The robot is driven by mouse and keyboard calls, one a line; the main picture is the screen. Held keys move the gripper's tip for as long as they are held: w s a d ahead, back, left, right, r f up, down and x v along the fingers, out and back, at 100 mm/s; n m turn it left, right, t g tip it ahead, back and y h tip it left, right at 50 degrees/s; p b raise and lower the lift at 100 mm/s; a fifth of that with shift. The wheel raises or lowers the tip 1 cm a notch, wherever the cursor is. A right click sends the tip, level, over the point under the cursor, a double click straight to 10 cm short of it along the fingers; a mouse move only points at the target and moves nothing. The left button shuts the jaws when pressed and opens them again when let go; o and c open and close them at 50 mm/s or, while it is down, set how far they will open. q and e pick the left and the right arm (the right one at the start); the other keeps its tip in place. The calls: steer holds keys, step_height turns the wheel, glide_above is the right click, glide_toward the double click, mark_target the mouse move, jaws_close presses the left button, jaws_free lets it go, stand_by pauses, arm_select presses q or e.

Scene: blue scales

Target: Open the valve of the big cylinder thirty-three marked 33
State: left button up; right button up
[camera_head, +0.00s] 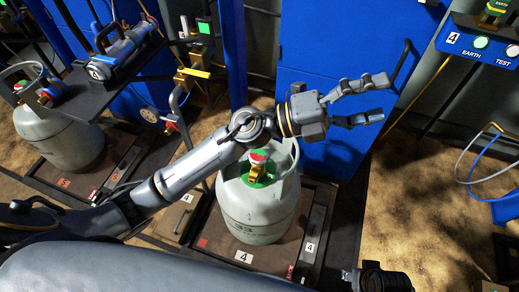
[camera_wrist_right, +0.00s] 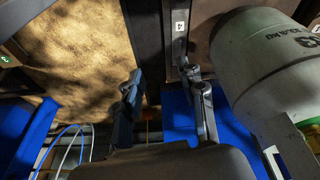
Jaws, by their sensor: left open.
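The big grey cylinder (camera_head: 258,215) marked 33 stands upright on a scale marked 4. Its valve (camera_head: 257,167) has a red top, a brass body and a green collar, inside the cylinder's guard. My left arm crosses above the upper part of the cylinder. My left gripper (camera_head: 382,97) is open and empty, beyond the cylinder to the right, in front of the blue cabinet. In the right wrist view, the cylinder (camera_wrist_right: 275,60) shows at the right, its marking partly cut off. My right gripper (camera_wrist_right: 163,82) is open and empty, beside the cylinder.
Another grey cylinder (camera_head: 58,135) stands on a scale at the left. A blue cabinet (camera_head: 345,50) stands behind. A blue panel labelled EARTH and TEST (camera_head: 470,40) is at upper right, with hoses below it. The sandy floor (camera_head: 425,205) at right is largely clear.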

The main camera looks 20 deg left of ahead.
arm_select(q)
step_height(320, 180, down, 7)
steer(key=s+d+m+g+y, duration=0.2)
steer(key=m+g+y, duration=0.2)
steer(key=m+g, duration=0.25)
steer(key=m+y, duration=0.2)
steer(key=y, duration=1.5)
glide_toward(259, 153)
arm_select(e)
step_height(259, 153, down, 8)
steer(key=s, duration=0.1)
arm_select(q)
step_height(259, 153, down, 8)
steer(key=shift+s+r+b, duration=0.1)
steer(key=shift+r+b, duration=0.05)
steer(key=shift+b, duration=0.75)
steer(key=shift+f, duration=0.45)
arm_select(e)
steer(key=r, duration=0.3)
steer(key=w+r, duration=0.1)
steer(key=r, duration=0.1)
steer(key=shift+r, duration=0.35)
arm_select(q)
steer(key=c, duration=1.2)
